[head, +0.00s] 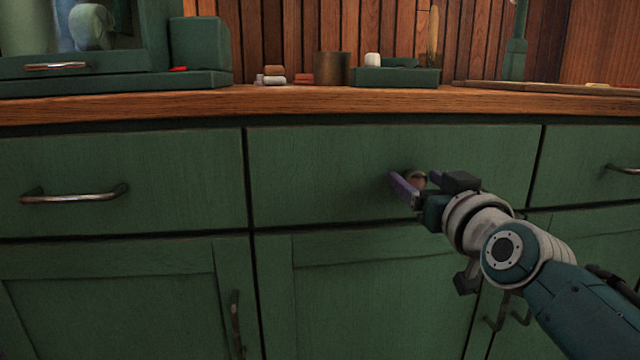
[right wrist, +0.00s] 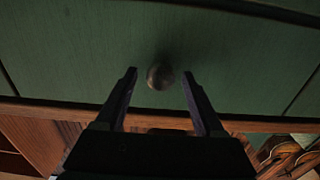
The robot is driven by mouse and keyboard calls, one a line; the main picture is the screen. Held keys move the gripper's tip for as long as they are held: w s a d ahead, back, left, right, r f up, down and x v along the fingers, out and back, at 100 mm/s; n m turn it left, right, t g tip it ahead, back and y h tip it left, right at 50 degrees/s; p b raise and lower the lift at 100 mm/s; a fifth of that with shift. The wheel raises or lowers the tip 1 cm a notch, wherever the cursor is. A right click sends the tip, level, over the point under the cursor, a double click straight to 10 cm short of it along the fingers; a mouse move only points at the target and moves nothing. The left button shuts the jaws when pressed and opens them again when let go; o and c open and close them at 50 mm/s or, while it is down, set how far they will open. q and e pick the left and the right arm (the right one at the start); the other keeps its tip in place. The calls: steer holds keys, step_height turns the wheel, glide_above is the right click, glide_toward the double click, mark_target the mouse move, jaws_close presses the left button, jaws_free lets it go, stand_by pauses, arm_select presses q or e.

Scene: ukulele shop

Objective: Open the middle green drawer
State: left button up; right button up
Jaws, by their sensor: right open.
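The middle green drawer (head: 320,175) is shut, its front flush with the cabinet under the wooden counter. It has a round metal knob (head: 415,180), partly hidden by my gripper in the head view. My right gripper (head: 413,184) is at the drawer front with its two fingers apart. In the right wrist view the knob (right wrist: 160,76) sits between and slightly beyond the open fingertips (right wrist: 161,78), with a gap on each side. The drawer front (right wrist: 90,50) fills most of that view. My left gripper is not in view.
Drawers with bar handles flank the middle one, left (head: 75,196) and right (head: 625,169). Cabinet doors with handles (head: 236,320) lie below. The wooden counter (head: 300,100) above holds a brown cup (head: 332,68), a green tray (head: 395,78) and small blocks (head: 273,75).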

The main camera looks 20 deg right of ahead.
steer(key=shift+c, duration=0.2)
jaws_close()
stand_by(0.4)
stand_by(0.9)
